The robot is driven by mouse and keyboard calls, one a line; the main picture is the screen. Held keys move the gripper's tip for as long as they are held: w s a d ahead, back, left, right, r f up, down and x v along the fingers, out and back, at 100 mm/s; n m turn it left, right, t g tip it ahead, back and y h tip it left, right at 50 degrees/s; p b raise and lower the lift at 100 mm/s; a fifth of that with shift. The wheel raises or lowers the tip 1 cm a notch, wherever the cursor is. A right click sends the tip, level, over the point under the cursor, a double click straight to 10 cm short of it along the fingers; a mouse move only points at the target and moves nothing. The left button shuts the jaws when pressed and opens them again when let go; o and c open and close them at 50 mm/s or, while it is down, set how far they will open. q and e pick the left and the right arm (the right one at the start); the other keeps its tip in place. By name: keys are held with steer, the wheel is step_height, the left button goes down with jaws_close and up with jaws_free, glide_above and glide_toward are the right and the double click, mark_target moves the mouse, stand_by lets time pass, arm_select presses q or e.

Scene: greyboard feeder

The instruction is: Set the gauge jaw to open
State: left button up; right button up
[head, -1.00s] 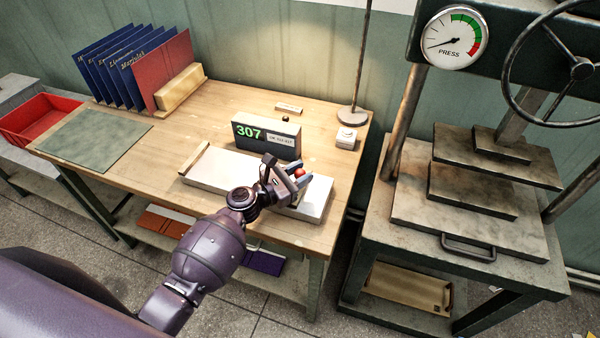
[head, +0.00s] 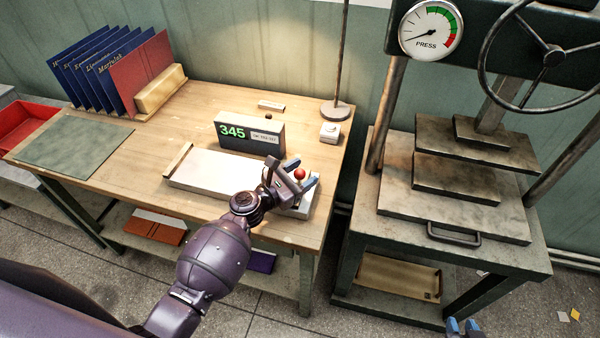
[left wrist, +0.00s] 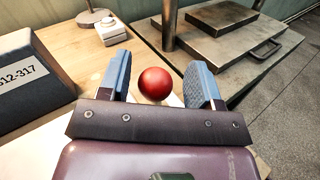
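The gauge has a long white bed (head: 215,171) on the table and a dark display box (head: 249,132) reading 345 behind it. A red ball knob (head: 300,174) is near the bed's right end. The knob also shows in the left wrist view (left wrist: 155,83). My left gripper (head: 291,177) is open, its blue fingers on either side of the knob, with visible gaps in the left wrist view (left wrist: 160,85). The jaw faces under my left gripper are hidden. Only the blue fingertips of my right gripper (head: 463,326) show at the bottom edge, apart and empty.
A small white box (head: 330,132) and a lamp stand (head: 335,110) are behind the knob. The press (head: 455,215) stands right of the table across a gap. Folders (head: 105,70) and a green mat (head: 72,142) are at the left. The table's front edge is close to the bed.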

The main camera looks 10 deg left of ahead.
arm_select(q)
steer(key=shift+v, duration=5.4)
steer(key=s+d+f+m+g+y, duration=0.2)
steer(key=s+m+g, duration=0.5)
steer(key=s+m, duration=0.85)
steer(key=s+a+r+m+g+y, duration=0.3)
steer(key=s+a+m+g+y, duration=0.1)
steer(key=s+a+m+y, duration=0.6)
steer(key=w+f+m+t+h, duration=0.1)
steer(key=w+f+m+t, duration=0.1)
steer(key=w+f+t, duration=0.6)
steer(key=shift+a+f, duration=0.3)
steer(key=shift+f, duration=0.9)
